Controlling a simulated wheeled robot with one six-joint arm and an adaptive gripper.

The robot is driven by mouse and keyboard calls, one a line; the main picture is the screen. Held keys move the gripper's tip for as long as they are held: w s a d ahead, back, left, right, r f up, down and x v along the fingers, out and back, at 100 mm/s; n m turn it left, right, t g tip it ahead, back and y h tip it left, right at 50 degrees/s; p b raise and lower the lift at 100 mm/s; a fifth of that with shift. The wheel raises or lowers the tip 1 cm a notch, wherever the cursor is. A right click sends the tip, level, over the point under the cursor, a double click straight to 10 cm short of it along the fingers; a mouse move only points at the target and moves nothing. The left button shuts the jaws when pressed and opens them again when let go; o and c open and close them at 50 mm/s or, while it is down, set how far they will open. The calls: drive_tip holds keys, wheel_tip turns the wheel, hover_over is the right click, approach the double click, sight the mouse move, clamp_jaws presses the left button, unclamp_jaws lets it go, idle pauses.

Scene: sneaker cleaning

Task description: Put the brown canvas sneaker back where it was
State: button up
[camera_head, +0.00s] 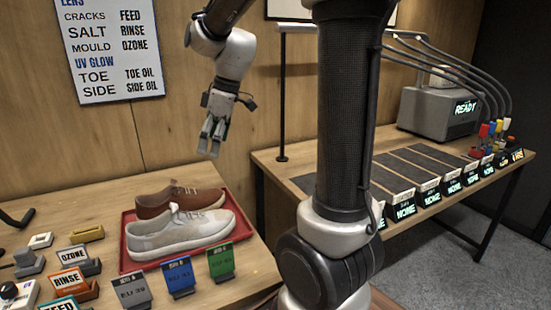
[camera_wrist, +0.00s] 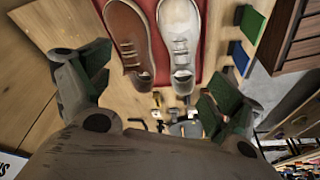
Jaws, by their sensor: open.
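The brown sneaker (camera_head: 160,204) with a pale sole lies in a red tray (camera_head: 128,262) on the left table, behind a whitish-grey sneaker (camera_head: 178,238) that partly hides it. My gripper (camera_head: 210,152) hangs above and behind the tray, pointing down, open and empty, apart from both shoes. In the wrist view, the brown sneaker (camera_wrist: 128,32) and the pale sneaker (camera_wrist: 180,32) lie side by side, beyond the spread fingers of my gripper (camera_wrist: 160,88).
Grey, blue (camera_head: 180,279) and green (camera_head: 221,264) tags stand along the tray's front. Labelled blocks, including RINSE (camera_head: 68,281), stand at left. On the right table (camera_head: 290,165), dark mats (camera_head: 415,165) lie before a grey machine (camera_head: 436,110). A sign (camera_head: 108,50) hangs on the wall.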

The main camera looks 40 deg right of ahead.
drive_tip(key=s+d+m+t+h, duration=0.1)
drive_tip(key=s+m, duration=0.4)
drive_tip(key=s, duration=0.5)
drive_tip(key=s+d+r+m+t+h, duration=0.1)
drive_tip(key=s+d+m, duration=0.3)
drive_tip(key=s, duration=0.6)
drive_tip(key=shift+d+m+h, duration=0.25)
drive_tip(key=shift+m+h, duration=0.15)
drive_tip(key=shift+m, duration=0.3)
drive_tip(key=shift+s+r, duration=0.1)
